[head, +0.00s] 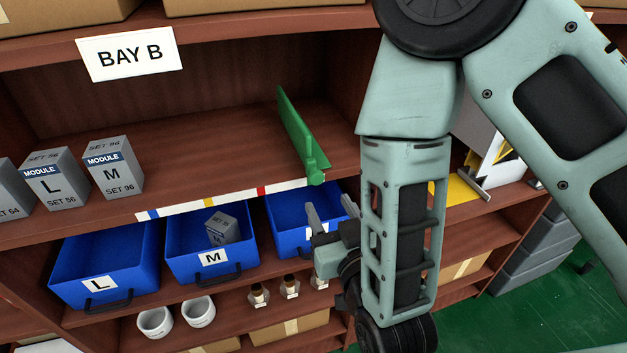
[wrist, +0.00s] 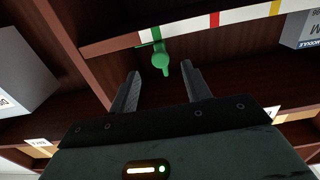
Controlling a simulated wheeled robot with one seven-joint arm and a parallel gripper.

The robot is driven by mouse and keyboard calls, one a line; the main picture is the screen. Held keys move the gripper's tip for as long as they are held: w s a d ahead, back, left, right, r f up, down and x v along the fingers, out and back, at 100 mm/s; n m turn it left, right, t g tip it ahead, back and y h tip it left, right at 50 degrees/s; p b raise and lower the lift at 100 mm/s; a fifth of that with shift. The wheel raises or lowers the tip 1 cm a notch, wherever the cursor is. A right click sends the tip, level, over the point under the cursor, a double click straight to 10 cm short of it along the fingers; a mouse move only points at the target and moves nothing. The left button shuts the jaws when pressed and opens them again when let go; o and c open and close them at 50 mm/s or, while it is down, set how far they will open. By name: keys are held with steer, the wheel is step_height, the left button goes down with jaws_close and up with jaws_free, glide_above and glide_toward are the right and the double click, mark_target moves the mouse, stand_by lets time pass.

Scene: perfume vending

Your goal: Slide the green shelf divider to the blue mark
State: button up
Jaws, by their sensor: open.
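The green shelf divider (head: 298,135) stands upright near the right end of the Bay B shelf, its knob (head: 315,178) at the front edge. The knob also shows in the wrist view (wrist: 160,61), ahead of the fingertips. The blue mark (head: 153,214) is at the left end of the white front strip, far left of the divider. My gripper (head: 331,208) is open and empty, below and slightly right of the knob in the head view. In the wrist view my gripper (wrist: 160,73) has its fingers apart, with the knob lined up with the gap and no clear contact.
Yellow (head: 209,202) and red (head: 261,190) marks lie between. Grey module boxes (head: 113,167) stand at the shelf's left, clear of its bare middle. Blue bins (head: 105,265), one holding a grey box (head: 222,228), sit below. Small bottles (head: 289,287) and white cups (head: 198,311) stand lower.

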mark_target(318, 180)
steer(key=b+x, duration=0.2)
steer(key=b, duration=0.1)
steer(key=shift+w+d, duration=0.15)
steer(key=shift+w, duration=0.05)
steer(key=b+x, duration=0.2)
steer(key=b, duration=0.1)
steer(key=shift+r, duration=0.15)
steer(key=p+x, duration=0.1)
steer(key=x, duration=0.2)
steer(key=p+x, duration=0.1)
steer(key=shift+w+r+p, duration=0.25)
steer(key=shift+r+p, duration=0.05)
steer(key=shift+r, duration=0.05)
steer(key=shift+w+a+f, duration=0.1)
steer(key=shift+w+a, duration=0.25)
steer(key=shift+w, duration=0.25)
